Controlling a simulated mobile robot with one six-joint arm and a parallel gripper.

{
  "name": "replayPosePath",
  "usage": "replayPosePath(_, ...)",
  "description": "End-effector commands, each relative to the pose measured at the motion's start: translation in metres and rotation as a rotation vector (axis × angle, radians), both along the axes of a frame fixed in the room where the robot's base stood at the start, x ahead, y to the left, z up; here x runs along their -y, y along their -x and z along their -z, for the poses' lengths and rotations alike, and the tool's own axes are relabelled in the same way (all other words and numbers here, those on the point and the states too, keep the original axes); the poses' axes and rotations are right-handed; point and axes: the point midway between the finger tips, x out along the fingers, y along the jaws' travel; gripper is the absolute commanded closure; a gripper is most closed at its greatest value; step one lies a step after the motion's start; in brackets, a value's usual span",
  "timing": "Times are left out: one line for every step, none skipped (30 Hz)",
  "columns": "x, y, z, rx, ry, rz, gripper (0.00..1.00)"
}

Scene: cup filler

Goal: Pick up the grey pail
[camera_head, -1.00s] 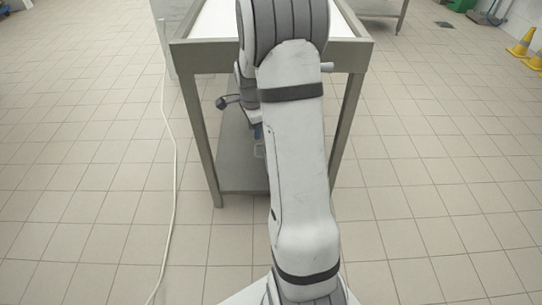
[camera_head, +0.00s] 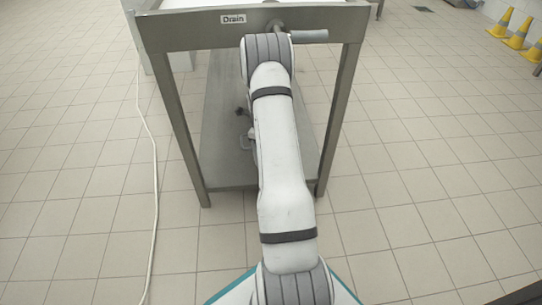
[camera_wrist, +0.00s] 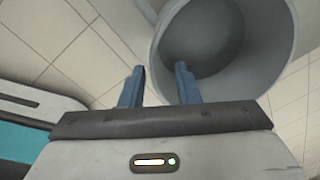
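The grey pail (camera_wrist: 268,55) fills the upper right of the wrist view, its round mouth facing the camera. Its inside looks dark and I see nothing in it. My gripper (camera_wrist: 158,78) has two blue fingers standing apart, with tiled floor showing between them. The right finger overlaps the near-left part of the pail's rim in the picture; I cannot tell if it touches. In the head view my arm hides the pail and the fingers.
A metal table (camera_head: 190,30) with a "Drain" label, a pipe with a grey handle (camera_head: 309,36) and a lower shelf (camera_head: 225,165) stands ahead. A pale hose (camera_head: 154,190) runs along the floor at left. Yellow cones (camera_head: 519,32) stand far right.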

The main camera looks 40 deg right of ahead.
Motion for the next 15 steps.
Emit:
replayPosePath(0.0, 0.0, 0.011, -0.001, 0.0, 0.001, 0.71)
replayPosePath(0.0, 0.0, 0.015, -0.001, 0.0, 0.001, 0.71)
replayPosePath(-0.001, 0.0, 0.021, -0.001, 0.0, 0.001, 0.71)
replayPosePath(-0.001, 0.0, 0.025, -0.001, 0.0, 0.001, 0.71)
replayPosePath(-0.001, 0.0, 0.03, -0.001, 0.0, 0.001, 0.71)
replayPosePath(-0.001, 0.0, 0.036, -0.003, -0.001, 0.002, 0.71)
replayPosePath(0.0, 0.0, 0.04, -0.003, -0.001, 0.002, 0.71)
replayPosePath(0.0, 0.0, 0.043, -0.003, -0.001, 0.002, 0.71)
replayPosePath(0.001, 0.0, 0.045, -0.001, 0.0, 0.002, 0.71)
replayPosePath(0.001, -0.001, 0.045, -0.001, 0.0, 0.002, 0.71)
replayPosePath(0.001, -0.001, 0.045, -0.001, 0.0, 0.002, 0.71)
replayPosePath(0.001, -0.001, 0.044, -0.001, 0.0, 0.002, 0.71)
replayPosePath(0.001, -0.001, 0.044, -0.001, 0.0, 0.002, 0.71)
replayPosePath(0.001, -0.001, 0.043, -0.001, 0.0, 0.002, 0.71)
replayPosePath(0.001, -0.001, 0.043, -0.001, 0.0, 0.002, 0.71)
